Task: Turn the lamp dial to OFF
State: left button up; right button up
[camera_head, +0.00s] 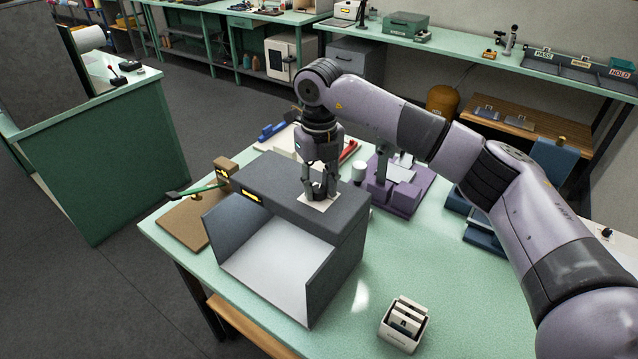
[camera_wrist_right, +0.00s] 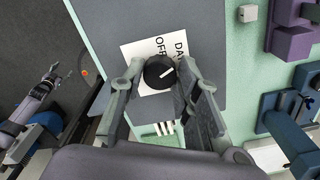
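The lamp dial (camera_wrist_right: 157,73) is a round black knob with a white pointer line, on a white label (camera_wrist_right: 133,50) on top of the grey light box (camera_head: 345,223). In the right wrist view the label reads OFF and a partly hidden word starting "DA". The pointer slants right and slightly up in that view, toward the "DA" side rather than OFF. My right gripper (camera_head: 318,190) points down over the dial, with a finger on each side; a small gap shows on the left. Contact on the right is unclear. My left gripper (camera_wrist_right: 51,76) appears small at the left of the wrist view.
A white holder with dark slots (camera_head: 403,324) stands at the front of the green table (camera_head: 450,285). A brown board with a green-armed device (camera_head: 196,192) lies left of the box. A purple fixture (camera_head: 397,190) stands behind right.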

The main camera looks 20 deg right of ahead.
grip_shut()
jog(key=shift+f+n+b, duration=0.15)
jog(key=shift+n+b, duration=0.75)
jog(key=shift+b, duration=0.05)
jog(key=shift+n+b, duration=1)
jog(key=shift+n, duration=0.2)
jog(key=n+b, duration=0.1)
jog(key=n, duration=0.2)
jog(key=shift+b, duration=0.3)
jog(key=shift+n+b, duration=0.35)
jog(key=shift+n, duration=0.95)
jog(key=shift+r, duration=0.2)
